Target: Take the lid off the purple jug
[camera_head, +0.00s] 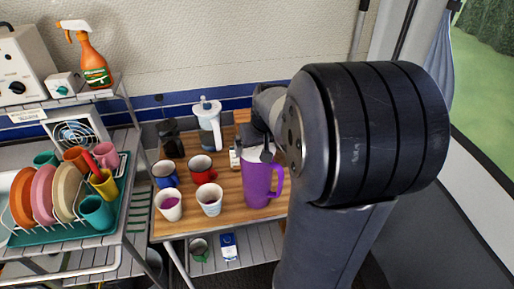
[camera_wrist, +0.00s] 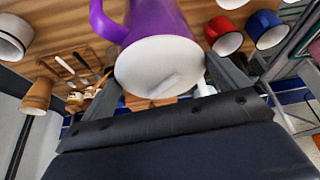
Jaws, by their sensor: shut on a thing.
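The purple jug (camera_head: 262,185) stands upright on the wooden table top, its handle to the right. Its white lid (camera_head: 249,157) is at the top, partly hidden by my gripper (camera_head: 266,150). In the wrist view the lid (camera_wrist: 150,62) lies between the two fingers of my gripper (camera_wrist: 165,82), with the purple jug body (camera_wrist: 160,18) right behind it. The gripper is shut on the lid. The lid and jug appear touching; I cannot tell whether there is any gap between them.
Close to the jug stand a white cup (camera_head: 209,200), another white cup (camera_head: 169,205), a red mug (camera_head: 202,169) and a blue mug (camera_head: 165,174). A dish rack (camera_head: 50,232) is on the left. Bare wood shows left of the jug.

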